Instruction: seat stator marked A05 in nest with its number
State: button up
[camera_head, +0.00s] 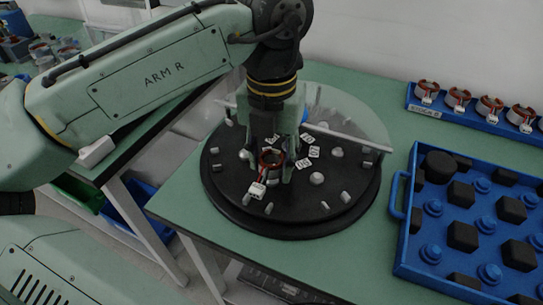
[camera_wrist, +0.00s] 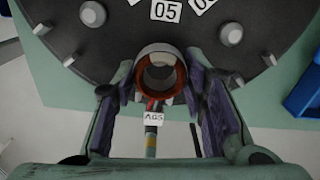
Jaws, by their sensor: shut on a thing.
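My gripper (camera_wrist: 160,84) is shut on a stator, a metal ring with a copper-red winding (camera_wrist: 160,72), held between the two fingers. Its white tag (camera_wrist: 153,118) reads A05 and hangs on the leads toward my wrist. In the head view the stator (camera_head: 270,159) is over the black round fixture (camera_head: 230,208), and my gripper (camera_head: 273,158) points down there. A number plate 05 (camera_wrist: 166,10) lies on the fixture just beyond the stator. Whether the stator touches the fixture, I cannot tell; the spot below it is hidden.
The fixture carries grey domes (camera_head: 317,178), small posts and other number plates (camera_head: 314,152). A clear curved shield (camera_head: 360,120) stands behind it. A blue tray (camera_head: 400,225) with black blocks is at right. A blue rack (camera_head: 450,112) holds several stators at the back right.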

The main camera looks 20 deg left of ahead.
jog(key=shift+f, duration=0.2)
jog(key=shift+f+b, duration=0.45)
jog(key=shift+f, duration=0.4)
jog(key=shift+f, duration=0.35)
dwell(0.4)
jog(key=o, duration=1.3)
notch_tip(320, 180, up, 12)
jog(key=shift+r, duration=0.1)
